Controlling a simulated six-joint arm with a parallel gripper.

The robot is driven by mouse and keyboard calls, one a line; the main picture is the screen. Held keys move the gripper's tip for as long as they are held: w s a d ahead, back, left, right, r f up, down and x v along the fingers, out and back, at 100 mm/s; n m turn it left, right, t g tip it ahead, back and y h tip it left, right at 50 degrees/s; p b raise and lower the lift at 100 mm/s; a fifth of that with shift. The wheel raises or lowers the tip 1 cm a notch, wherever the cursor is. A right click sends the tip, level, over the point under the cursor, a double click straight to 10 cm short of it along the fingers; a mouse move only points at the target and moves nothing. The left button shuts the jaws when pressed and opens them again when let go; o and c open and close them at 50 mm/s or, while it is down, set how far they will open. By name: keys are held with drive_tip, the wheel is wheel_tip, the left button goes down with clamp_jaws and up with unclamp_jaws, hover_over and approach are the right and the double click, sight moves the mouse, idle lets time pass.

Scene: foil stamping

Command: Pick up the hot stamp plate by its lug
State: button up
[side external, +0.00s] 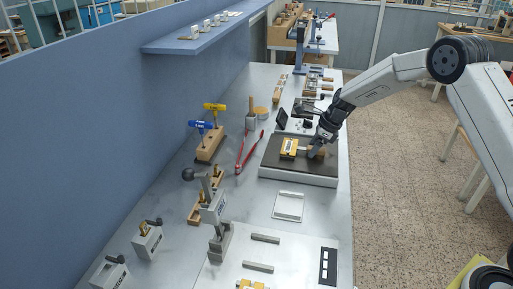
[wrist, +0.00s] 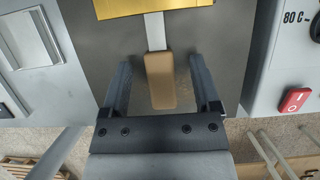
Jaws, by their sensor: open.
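The stamp plate is a gold block (side external: 289,146) on the dark top of the hot plate (side external: 270,160). In the wrist view the gold plate (wrist: 150,7) is cut off at the top edge. Its lug is a pale metal strip ending in a tan grip (wrist: 159,82), pointing toward my gripper. My gripper (wrist: 160,64) is open, with one finger on each side of the tan grip and a visible gap on both sides. In the side view my gripper (side external: 314,152) is low over the hot plate, and partly hides the lug.
A red switch (wrist: 295,100) and an "80 C" marking are on the right in the wrist view. Red tongs (side external: 244,154) lie left of the hot plate. A wooden block with blue and yellow-handled tools (side external: 210,143) stands farther left. A white tray (side external: 288,206) lies in front.

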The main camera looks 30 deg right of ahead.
sight(308, 146)
idle(0.3)
clamp_jaws()
drive_tip(key=shift+r, duration=0.2)
drive_tip(key=shift+r, duration=0.55)
wheel_tip(308, 146, up, 2)
drive_tip(key=shift+r, duration=0.1)
drive_tip(key=s+a+r, duration=0.1)
drive_tip(key=s+r, duration=0.8)
drive_tip(key=s, duration=0.5)
drive_tip(key=shift+a+r, duration=0.2)
drive_tip(key=shift+a, duration=0.1)
